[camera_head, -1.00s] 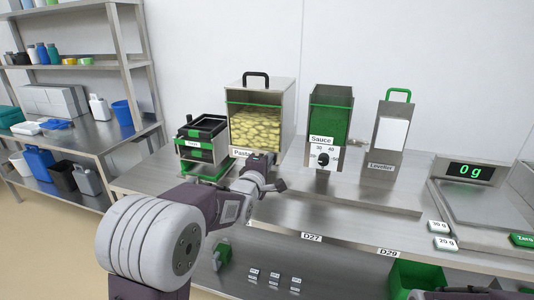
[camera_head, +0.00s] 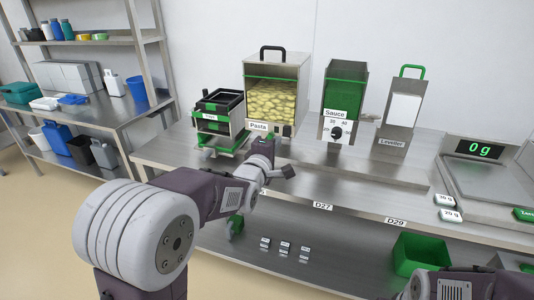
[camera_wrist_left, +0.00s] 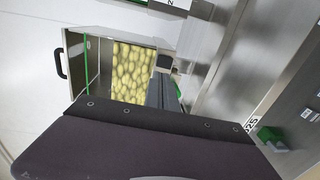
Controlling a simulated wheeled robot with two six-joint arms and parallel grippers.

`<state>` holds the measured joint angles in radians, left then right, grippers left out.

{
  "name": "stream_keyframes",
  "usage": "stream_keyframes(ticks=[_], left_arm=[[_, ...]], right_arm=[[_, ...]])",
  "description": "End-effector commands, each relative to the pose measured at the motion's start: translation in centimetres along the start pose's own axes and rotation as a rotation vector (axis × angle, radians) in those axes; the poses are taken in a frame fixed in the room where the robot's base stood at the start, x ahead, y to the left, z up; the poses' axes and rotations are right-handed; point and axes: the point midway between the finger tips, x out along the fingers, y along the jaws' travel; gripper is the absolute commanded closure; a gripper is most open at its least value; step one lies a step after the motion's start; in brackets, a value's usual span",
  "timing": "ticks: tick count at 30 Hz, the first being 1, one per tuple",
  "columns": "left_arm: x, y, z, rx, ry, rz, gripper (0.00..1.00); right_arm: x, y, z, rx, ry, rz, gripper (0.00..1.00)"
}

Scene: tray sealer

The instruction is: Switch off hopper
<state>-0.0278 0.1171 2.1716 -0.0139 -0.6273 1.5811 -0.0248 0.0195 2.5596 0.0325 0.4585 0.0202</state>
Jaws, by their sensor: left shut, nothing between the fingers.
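The hopper labelled Pasta (camera_head: 277,97) is a steel box with a clear front, a black top handle and yellow pasta inside. A small dark control (camera_head: 287,130) shows low on its front, to the right of the label. My left gripper (camera_head: 266,143) is just in front of and below the hopper's lower front, shut and empty. In the left wrist view, the hopper (camera_wrist_left: 128,62) appears turned sideways. The dark fingers (camera_wrist_left: 163,90) of my left gripper point towards its lower front there. I cannot tell whether they touch it.
A black-and-green tray unit (camera_head: 219,115) stands left of the hopper. The Sauce dispenser (camera_head: 345,90) and Leveller holder (camera_head: 402,110) stand to the right. A scale (camera_head: 480,150) reads 0 g. A green bin (camera_head: 420,254) sits below the bench.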

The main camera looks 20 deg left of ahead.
Motion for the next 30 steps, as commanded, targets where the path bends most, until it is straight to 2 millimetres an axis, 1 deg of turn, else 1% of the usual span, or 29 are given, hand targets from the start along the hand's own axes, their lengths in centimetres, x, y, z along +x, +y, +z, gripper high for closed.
stream_keyframes(ticks=[1, 3, 6, 9, 13, 20, 22, 23, 25, 26, 27, 29, 30], left_arm=[[-1.1, 0.2, 0.0, 0.0, 0.0, 0.001, 1.0], [-2.5, 0.2, 0.0, 0.0, 0.0, 0.001, 1.0], [-4.0, 0.2, 0.0, 0.0, 0.0, 0.0, 1.0], [-4.9, 0.1, 0.0, 0.0, 0.0, -0.001, 1.0], [-5.3, 0.0, 0.0, 0.0, 0.0, -0.001, 1.0], [-5.3, 0.0, 0.0, 0.0, 0.0, -0.002, 1.0], [-5.2, -0.6, 0.0, 0.0, 0.0, -0.014, 1.0], [-5.2, -1.3, 0.0, -0.001, 0.001, -0.031, 1.0], [-5.6, -4.6, -0.1, 0.018, 0.003, -0.131, 1.0], [-6.0, -6.6, -0.2, 0.061, 0.0, -0.201, 1.0], [-6.8, -9.8, -0.2, 0.147, -0.015, -0.312, 1.0], [-8.9, -14.7, -0.2, 0.314, -0.07, -0.496, 1.0], [-10.7, -17.6, -0.2, 0.426, -0.126, -0.61, 1.0]], right_arm=[[-0.2, 0.0, 0.0, 0.0, 0.0, 0.0, 0.64], [-0.3, 0.0, 0.0, 0.0, 0.0, 0.0, 0.64], [-0.5, 0.0, 0.0, 0.0, 0.0, 0.0, 0.64], [-0.6, 0.0, 0.0, 0.0, 0.0, 0.0, 0.64], [-0.6, 0.0, 0.0, 0.0, 0.0, 0.0, 0.64], [-0.5, 0.0, 0.0, 0.0, 0.0, 0.0, 0.64], [-0.5, 0.0, 0.0, 0.0, 0.0, 0.0, 0.64], [-0.5, 0.0, 0.0, 0.0, 0.0, 0.0, 0.64], [-0.5, 0.0, 0.0, 0.0, 0.0, 0.0, 0.64], [-0.5, 0.0, 0.0, 0.0, 0.0, 0.0, 0.64], [-0.5, 0.0, 0.0, 0.0, 0.0, 0.0, 0.64], [-0.5, 0.0, 0.0, 0.0, 0.0, 0.0, 0.64], [-0.5, 0.0, 0.0, 0.0, 0.0, 0.0, 0.64]])
